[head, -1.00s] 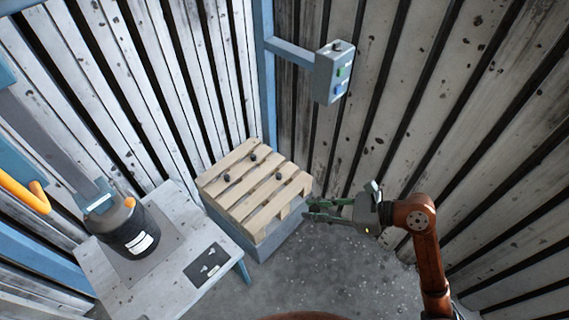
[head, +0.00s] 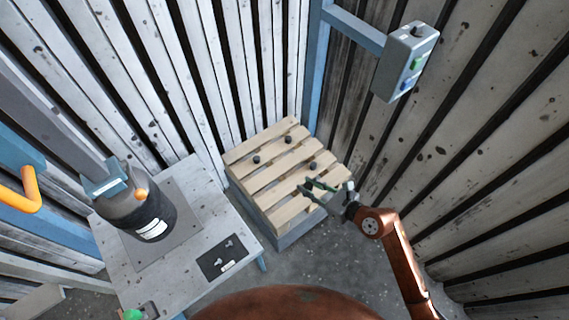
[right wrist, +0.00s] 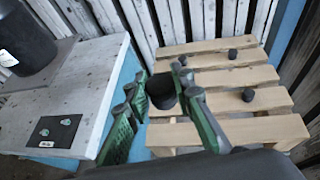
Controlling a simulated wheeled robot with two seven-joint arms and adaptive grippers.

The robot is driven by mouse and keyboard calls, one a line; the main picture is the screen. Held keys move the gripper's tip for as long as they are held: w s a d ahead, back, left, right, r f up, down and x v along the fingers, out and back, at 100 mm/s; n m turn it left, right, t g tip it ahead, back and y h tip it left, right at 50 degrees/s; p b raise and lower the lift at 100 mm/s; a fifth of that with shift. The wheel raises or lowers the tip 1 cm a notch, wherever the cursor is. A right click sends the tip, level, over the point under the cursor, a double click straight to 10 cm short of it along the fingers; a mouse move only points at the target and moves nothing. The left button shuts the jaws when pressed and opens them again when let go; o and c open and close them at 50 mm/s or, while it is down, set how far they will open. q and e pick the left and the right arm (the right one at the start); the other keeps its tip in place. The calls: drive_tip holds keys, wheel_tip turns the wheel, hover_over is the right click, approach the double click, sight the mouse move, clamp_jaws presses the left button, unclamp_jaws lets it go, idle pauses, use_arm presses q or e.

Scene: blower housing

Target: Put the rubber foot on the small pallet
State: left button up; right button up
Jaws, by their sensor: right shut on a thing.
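The small pallet (head: 277,202) is pale slatted wood and stands on a blue-grey base past the table's right end. It also shows in the right wrist view (right wrist: 206,134). Three small black rubber feet stand apart on its slats (head: 257,160) (head: 288,140) (head: 311,167). My right gripper (head: 309,191) is over the pallet's near right part. In the right wrist view its green fingers (right wrist: 163,84) are shut on a black rubber foot (right wrist: 162,94). I cannot tell the gap between that foot and the slats.
A grey table (head: 190,262) stands left of the pallet with a black motor-like drum (head: 150,218) and a dark plate with small fittings (head: 223,258). A grey button box (head: 405,62) hangs on a blue arm at upper right. Slatted walls close off the back and right.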

drive_tip(key=a+f+b, duration=0.3)
drive_tip(key=a+f, duration=0.6)
drive_tip(key=f, duration=0.5)
use_arm(q)
drive_tip(key=w+d+r+b, duration=0.25)
drive_tip(key=w+r, duration=0.25)
drive_tip(key=r, duration=0.6)
drive_tip(key=w+d+r+b, duration=0.1)
drive_tip(key=w+r+b, duration=0.25)
drive_tip(key=r, duration=0.75)
use_arm(e)
drive_tip(key=b, duration=0.4)
hover_over(281, 190)
drive_tip(key=f, duration=0.9)
drive_tip(key=shift+s, duration=0.2)
drive_tip(key=shift+w+f, duration=0.2)
wheel_tip(281, 190, down, 3)
drive_tip(key=b, duration=0.2)
drive_tip(key=shift+w+f+b, duration=0.1)
drive_tip(key=shift+b, duration=0.2)
use_arm(q)
drive_tip(key=w+d+f+t+h, duration=0.3)
drive_tip(key=w+d+f+t, duration=0.3)
drive_tip(key=w+f, duration=0.5)
drive_tip(key=shift+w+d+f, duration=0.25)
drive_tip(key=shift+w+d, duration=0.1)
drive_tip(key=shift+d, duration=0.85)
